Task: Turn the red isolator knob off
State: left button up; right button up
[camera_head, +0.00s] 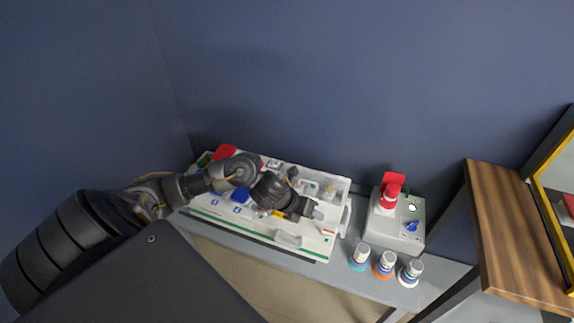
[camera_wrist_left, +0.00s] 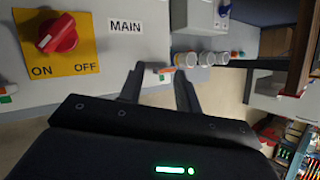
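The red isolator knob (camera_wrist_left: 57,35) sits on a yellow plate (camera_wrist_left: 28,22) at the upper left of the left wrist view. The plate reads ON and OFF, and the white mark on the knob points toward ON. A MAIN label (camera_wrist_left: 125,26) is to its right. In the head view my arm hides the knob; a little yellow (camera_head: 278,214) shows beside my wrist. My left gripper (camera_head: 311,210) is over the right part of the white panel (camera_head: 210,220). In the wrist view its two fingers (camera_wrist_left: 158,88) are apart and empty, right of and below the knob.
A grey box (camera_head: 390,240) with a red-topped part (camera_head: 391,194) stands right of the panel. Several small bottles (camera_head: 384,265) stand in front of it on the grey bench (camera_head: 440,275). A wooden surface (camera_head: 510,235) is at the far right. The blue wall is behind.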

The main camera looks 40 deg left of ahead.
pick_arm(q)
jog(key=s+a+r+m+g+y, duration=0.1)
jog(key=a+r+m, duration=0.25)
jog(key=a, duration=0.25)
jog(key=s+a+r+m+g+y, duration=0.1)
jog(key=a+r+m+g, duration=0.1)
jog(key=a+m, duration=0.35)
jog(key=shift+n, duration=0.9)
jog(key=x, duration=0.3)
jog(key=a+x, duration=0.1)
jog(key=x, duration=0.7)
jog(key=shift+w+a, duration=0.3)
jog(key=shift+w, duration=0.1)
grip_shut()
